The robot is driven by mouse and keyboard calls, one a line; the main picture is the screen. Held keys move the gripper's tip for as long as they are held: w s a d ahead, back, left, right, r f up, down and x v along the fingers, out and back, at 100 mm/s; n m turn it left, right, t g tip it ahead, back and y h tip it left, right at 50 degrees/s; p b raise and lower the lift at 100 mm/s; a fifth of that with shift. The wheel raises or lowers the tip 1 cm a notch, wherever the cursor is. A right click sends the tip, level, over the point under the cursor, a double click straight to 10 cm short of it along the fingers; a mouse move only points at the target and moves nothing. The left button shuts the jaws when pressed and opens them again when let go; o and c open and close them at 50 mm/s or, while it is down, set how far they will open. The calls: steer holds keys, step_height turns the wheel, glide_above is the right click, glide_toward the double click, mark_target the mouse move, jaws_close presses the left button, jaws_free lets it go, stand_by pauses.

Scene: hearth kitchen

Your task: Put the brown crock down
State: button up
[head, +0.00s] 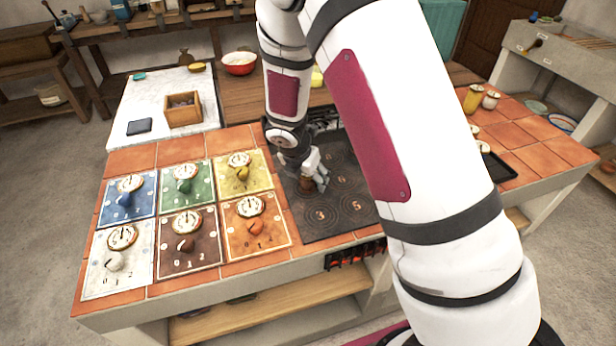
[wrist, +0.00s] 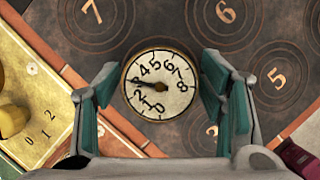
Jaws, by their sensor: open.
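The brown crock (head: 306,185) stands on the dark hob plate (head: 293,206), left of the ring marked 6. Its round cream dial top (wrist: 160,85) faces the wrist camera, with a needle pointing left, near 2 to 3. My gripper (head: 316,176) is over the crock with its fingers pointing down. In the wrist view my gripper (wrist: 162,88) is open, one finger on each side of the crock. A narrow gap seems to show on both sides. The ring under the crock is hidden.
Coloured dial panels (head: 183,170) with knobs lie left of the hob. A wooden box (head: 183,109) and a red bowl (head: 239,63) stand behind. Yellow (head: 473,98) and pale (head: 490,100) jars stand right. Rings 3, 5, 6 and 7 look bare.

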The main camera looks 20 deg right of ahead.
steer(key=s+r+m+p, duration=0.1)
steer(key=s+r+m, duration=0.25)
steer(key=r, duration=0.55)
steer(key=s+r+m, duration=0.2)
steer(key=s+r, duration=0.2)
steer(key=r, duration=0.5)
steer(key=s+r+m+y, duration=0.1)
steer(key=s+r+m, duration=0.3)
steer(key=s+m, duration=0.3)
steer(key=s+r+m+y, duration=0.1)
steer(key=s+r+m, duration=0.3)
steer(key=s+m, duration=0.3)
steer(key=s+r+m+t+y, duration=0.1)
steer(key=s+r+m, duration=0.3)
steer(key=s+m, duration=0.3)
steer(key=s, duration=0.3)
steer(key=shift+s+d, duration=0.15)
steer(key=shift+s, duration=0.15)
steer(key=shift+m, duration=0.25)
